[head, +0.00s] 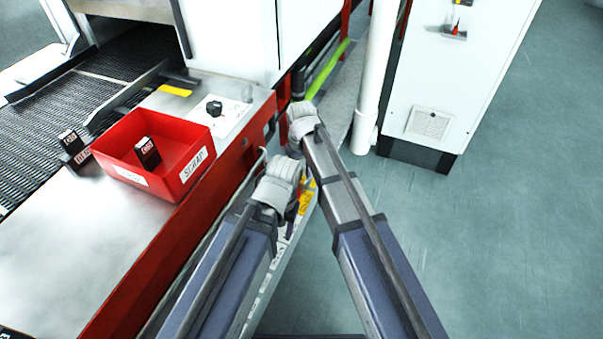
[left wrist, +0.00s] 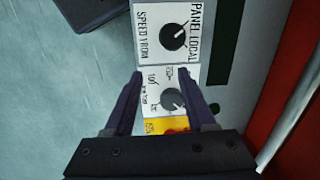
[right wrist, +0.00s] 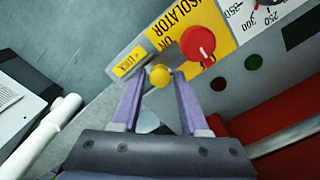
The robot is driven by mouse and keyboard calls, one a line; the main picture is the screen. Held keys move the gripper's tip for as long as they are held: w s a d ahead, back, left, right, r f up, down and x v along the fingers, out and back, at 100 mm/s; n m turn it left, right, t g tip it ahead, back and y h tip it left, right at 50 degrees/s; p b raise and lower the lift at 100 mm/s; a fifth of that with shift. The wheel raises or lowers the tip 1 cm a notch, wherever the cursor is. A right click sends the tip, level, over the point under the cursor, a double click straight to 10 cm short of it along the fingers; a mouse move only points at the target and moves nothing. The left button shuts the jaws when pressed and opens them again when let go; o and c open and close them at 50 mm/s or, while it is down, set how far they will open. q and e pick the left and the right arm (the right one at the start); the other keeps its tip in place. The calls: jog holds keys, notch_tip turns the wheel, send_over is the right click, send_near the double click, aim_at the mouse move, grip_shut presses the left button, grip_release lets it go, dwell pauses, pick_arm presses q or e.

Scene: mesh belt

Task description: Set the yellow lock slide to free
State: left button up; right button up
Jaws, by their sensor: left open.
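The yellow lock slide shows as a round yellow knob (right wrist: 160,76) in the right wrist view, beside a small yellow LOCK label (right wrist: 129,62). My right gripper (right wrist: 160,80) has its fingers drawn in on both sides of this knob, with the knob between the tips. The red isolator knob (right wrist: 197,43) sits just beyond it on a yellow plate. My left gripper (left wrist: 163,78) is open and empty in front of a panel with a black dial (left wrist: 174,101). In the head view the gripper bodies, left (head: 278,185) and right (head: 302,120), hide the slide.
A red scrap bin (head: 190,181) stands on the steel worktop beside the mesh belt (head: 60,110). A white cabinet (head: 455,75) and a white pipe (head: 373,85) stand beyond my right gripper. The floor at the right is clear.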

grip_shut()
dwell(1.0)
